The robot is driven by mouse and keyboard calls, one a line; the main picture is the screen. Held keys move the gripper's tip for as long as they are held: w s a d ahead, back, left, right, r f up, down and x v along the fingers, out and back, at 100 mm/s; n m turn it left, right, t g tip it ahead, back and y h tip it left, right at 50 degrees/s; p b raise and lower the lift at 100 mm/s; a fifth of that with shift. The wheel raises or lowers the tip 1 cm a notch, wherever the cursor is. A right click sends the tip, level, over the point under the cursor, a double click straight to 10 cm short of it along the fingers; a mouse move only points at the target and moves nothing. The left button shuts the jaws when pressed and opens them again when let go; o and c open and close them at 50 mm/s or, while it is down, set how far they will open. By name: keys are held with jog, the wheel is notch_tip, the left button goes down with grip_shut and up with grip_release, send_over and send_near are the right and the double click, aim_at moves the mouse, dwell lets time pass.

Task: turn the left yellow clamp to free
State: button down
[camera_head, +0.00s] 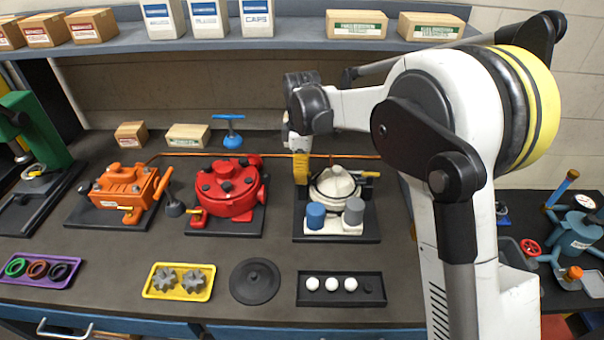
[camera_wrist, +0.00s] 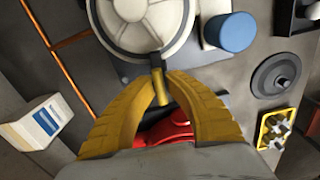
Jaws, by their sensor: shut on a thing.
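The white round motor (camera_head: 334,186) stands on a dark base plate, with a blue cylinder (camera_head: 315,215) and a grey cylinder (camera_head: 353,211) at its front. It also shows at the top of the wrist view (camera_wrist: 140,22). The left yellow clamp (camera_wrist: 161,91) sticks out from the motor's rim on a dark pivot. My gripper (camera_wrist: 162,76) has its yellow fingers closed on both sides of this clamp's handle. In the head view my gripper (camera_head: 301,168) points down at the motor's left side and hides the clamp. A second yellow clamp (camera_head: 370,174) shows at the motor's right.
A red motor (camera_head: 227,188) stands close on the left, with an orange motor (camera_head: 124,189) beyond. A black tray (camera_head: 340,302) with white balls, a black disc (camera_head: 254,281) and a yellow tray (camera_head: 150,294) with gears lie in front. A shelf (camera_head: 290,38) runs above.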

jog(key=m+p, duration=0.1)
jog(key=m, duration=0.3)
jog(key=m+p, duration=0.1)
jog(key=m, duration=0.3)
jog(key=shift+m, duration=0.3)
jog(key=m, duration=0.4)
jog(key=shift+m, duration=0.3)
jog(key=shift+m+p, duration=0.4)
jog(key=shift+m, duration=1.4)
jog(key=c, duration=1.4)
grip_release()
jog(key=shift+r, duration=0.1)
